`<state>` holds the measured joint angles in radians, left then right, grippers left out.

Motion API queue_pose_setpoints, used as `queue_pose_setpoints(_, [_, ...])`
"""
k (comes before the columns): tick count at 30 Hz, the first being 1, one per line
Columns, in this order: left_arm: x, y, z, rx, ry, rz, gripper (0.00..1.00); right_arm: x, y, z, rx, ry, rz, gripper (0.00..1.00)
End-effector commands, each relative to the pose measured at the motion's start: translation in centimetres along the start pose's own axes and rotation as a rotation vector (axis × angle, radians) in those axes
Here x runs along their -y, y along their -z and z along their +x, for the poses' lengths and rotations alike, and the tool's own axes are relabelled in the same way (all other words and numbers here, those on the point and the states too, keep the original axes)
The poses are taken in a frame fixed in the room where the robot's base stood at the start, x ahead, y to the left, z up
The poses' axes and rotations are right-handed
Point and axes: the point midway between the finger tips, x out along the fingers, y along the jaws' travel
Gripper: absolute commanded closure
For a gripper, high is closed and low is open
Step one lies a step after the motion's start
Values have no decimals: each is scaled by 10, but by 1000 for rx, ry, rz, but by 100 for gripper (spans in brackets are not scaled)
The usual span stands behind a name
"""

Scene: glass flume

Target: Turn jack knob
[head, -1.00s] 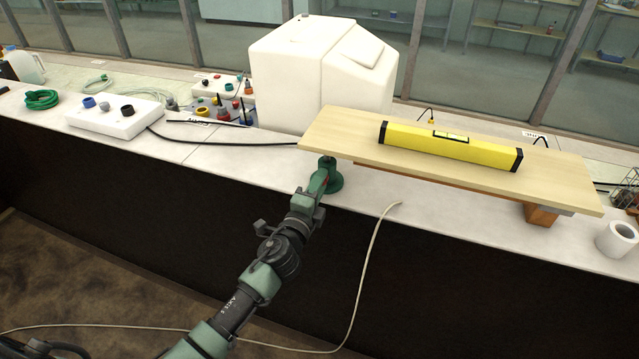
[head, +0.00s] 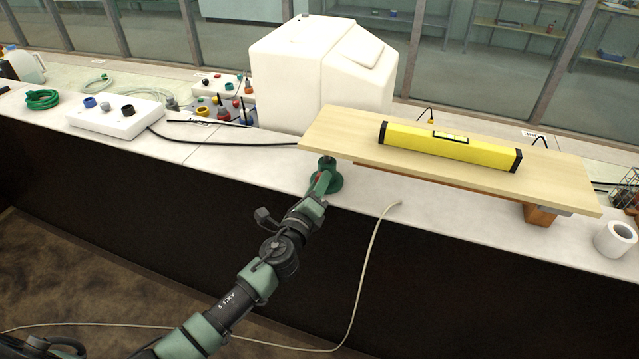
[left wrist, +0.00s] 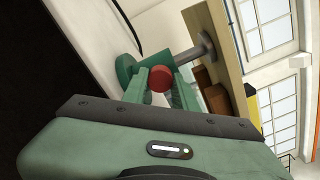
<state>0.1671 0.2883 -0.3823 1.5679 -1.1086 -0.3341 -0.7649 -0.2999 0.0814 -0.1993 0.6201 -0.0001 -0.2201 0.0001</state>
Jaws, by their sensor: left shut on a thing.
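A green jack (head: 335,178) stands on the white bench under the left end of a wooden board (head: 345,138). In the left wrist view, the jack (left wrist: 126,68) has a red knob (left wrist: 160,79) and a grey post with a flat top against the board. My left gripper (head: 321,183) reaches the jack from the front. Its two green fingers (left wrist: 161,82) are shut on the red knob, one on each side. The fingers mostly hide the knob in the head view. A yellow spirit level (head: 450,147) lies along the board. My right gripper is out of view.
A wooden block (head: 541,214) supports the board's right end. A large white tank (head: 320,75) stands behind the board. A white knob box (head: 115,120) sits on the left. A pale cable (head: 369,255) hangs over the bench front. A white roll (head: 616,238) stands at the right.

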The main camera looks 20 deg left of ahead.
Motion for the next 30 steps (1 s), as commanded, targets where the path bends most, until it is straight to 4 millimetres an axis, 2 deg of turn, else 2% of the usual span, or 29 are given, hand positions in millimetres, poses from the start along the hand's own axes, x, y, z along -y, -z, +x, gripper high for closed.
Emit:
queue_pose_setpoints(11, [-1,2,0,-2,-2,4,100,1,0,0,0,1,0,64])
queue_pose_setpoints(12, [-1,2,0,-2,-2,4,67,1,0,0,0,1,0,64])
queue_pose_setpoints(14, [-1,1,0,-2,-2,4,50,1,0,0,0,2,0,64])
queue_pose_setpoints(30, [-6,-2,1,-3,-4,4,50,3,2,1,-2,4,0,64])
